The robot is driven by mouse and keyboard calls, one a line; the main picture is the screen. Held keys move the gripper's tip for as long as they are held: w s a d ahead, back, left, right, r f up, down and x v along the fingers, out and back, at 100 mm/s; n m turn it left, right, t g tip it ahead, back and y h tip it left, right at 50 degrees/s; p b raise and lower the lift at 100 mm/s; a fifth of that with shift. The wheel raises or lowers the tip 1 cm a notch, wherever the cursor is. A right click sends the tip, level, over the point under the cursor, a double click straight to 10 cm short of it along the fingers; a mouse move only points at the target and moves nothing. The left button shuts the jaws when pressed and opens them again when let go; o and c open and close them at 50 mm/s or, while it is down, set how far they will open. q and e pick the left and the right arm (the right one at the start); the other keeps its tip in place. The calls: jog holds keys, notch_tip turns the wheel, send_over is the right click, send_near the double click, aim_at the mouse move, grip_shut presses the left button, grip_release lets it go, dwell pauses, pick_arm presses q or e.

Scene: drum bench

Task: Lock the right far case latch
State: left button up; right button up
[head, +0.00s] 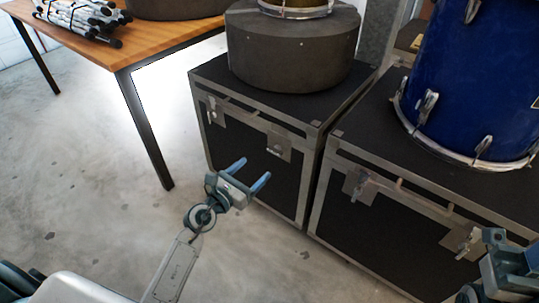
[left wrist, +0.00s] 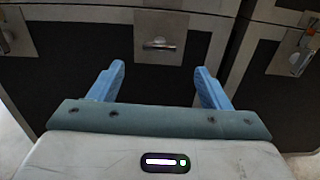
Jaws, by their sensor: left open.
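The far case (head: 240,165) is black with metal edges, left of the near case. Its right latch (head: 279,146) is a metal plate with a small handle on the front face, below the lid line. In the left wrist view this latch (left wrist: 159,38) is near the top centre, its handle lying roughly level. My left gripper (head: 249,174) is open and empty in front of the far case, below and left of the right latch, apart from it. In the left wrist view its blue fingers (left wrist: 160,75) point toward the latch. My right gripper (head: 497,275) is partly cut off at bottom right.
The far case's left latch (head: 216,111) is further along. The near case (head: 370,235) has two latches, one (head: 359,186) near the gap between cases. A blue drum (head: 465,80) and a round dark case (head: 290,50) stand on top. A wooden table (head: 150,45) is at left; the floor between is clear.

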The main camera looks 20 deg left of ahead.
aim_at(273, 152)
pick_arm(q)
jog(key=b+x, duration=0.1)
jog(key=x, duration=0.7)
jog(key=shift+w+d, duration=0.15)
jog(key=shift+w, duration=0.25)
